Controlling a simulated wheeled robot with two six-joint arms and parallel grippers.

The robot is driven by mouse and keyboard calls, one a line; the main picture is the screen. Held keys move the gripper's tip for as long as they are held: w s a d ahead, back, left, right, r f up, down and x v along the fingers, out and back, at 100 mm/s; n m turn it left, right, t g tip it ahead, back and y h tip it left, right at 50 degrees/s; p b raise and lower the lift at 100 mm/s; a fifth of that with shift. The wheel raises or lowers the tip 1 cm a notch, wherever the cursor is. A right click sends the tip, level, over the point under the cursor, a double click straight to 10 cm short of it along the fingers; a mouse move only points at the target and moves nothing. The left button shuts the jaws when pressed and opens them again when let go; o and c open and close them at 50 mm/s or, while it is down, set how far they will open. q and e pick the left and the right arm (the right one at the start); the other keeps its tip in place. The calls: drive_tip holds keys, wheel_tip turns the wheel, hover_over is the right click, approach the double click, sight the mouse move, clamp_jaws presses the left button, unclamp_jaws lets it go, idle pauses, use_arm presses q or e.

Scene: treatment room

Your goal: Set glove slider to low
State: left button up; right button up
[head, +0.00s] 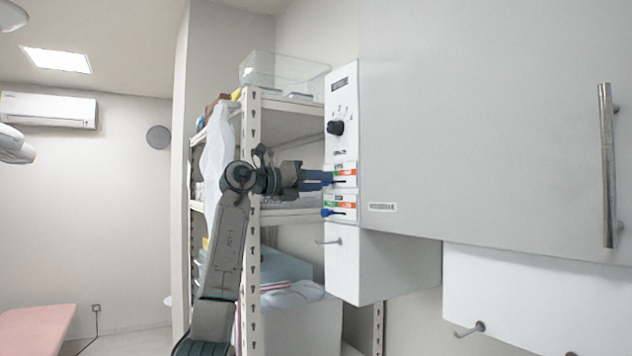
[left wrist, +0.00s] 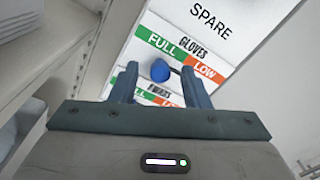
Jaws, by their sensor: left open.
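The glove slider panel (left wrist: 178,50) has a green FULL end on the left and an orange LOW end on the right. Its round blue knob (left wrist: 160,70) sits toward the FULL side, with a dark slot running right of it. My left gripper (left wrist: 160,88) is open, with one finger on each side of the knob; I cannot tell whether either touches it. In the head view my left gripper (head: 326,179) reaches the upper slider panel (head: 348,168) and hides its knob. My right gripper is not in view.
A second slider panel (head: 344,201) with a blue knob (head: 327,212) is just below. A black dial (head: 335,128) is above. A metal shelf (head: 250,130) stands close left of the panel, and a grey cabinet door (head: 480,130) is at right.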

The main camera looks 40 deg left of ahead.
use_arm(q)
drive_tip(key=shift+w, duration=0.15)
drive_tip(key=shift+c, duration=1.1)
drive_tip(key=shift+d, duration=0.1)
clamp_jaws()
drive_tip(key=shift+s+d+p, duration=0.15)
drive_tip(key=shift+s+d, duration=0.1)
drive_tip(key=shift+d, duration=0.6)
drive_tip(key=shift+s+d+p, duration=0.2)
drive_tip(key=shift+d, duration=0.6)
drive_tip(key=shift+s+d+p, duration=0.15)
drive_tip(key=shift+s+d, duration=0.1)
drive_tip(key=shift+d, duration=0.6)
drive_tip(key=shift+f, duration=0.1)
drive_tip(key=shift+a, duration=0.1)
drive_tip(key=shift+o, duration=0.5)
unclamp_jaws()
drive_tip(key=shift+o, duration=0.6)
drive_tip(key=shift+s+d, duration=0.2)
drive_tip(key=shift+s, duration=0.1)
drive_tip(key=shift+s+a, duration=0.15)
drive_tip(key=b+v, duration=0.4)
drive_tip(key=v, duration=0.6)
drive_tip(key=shift+s, duration=0.2)
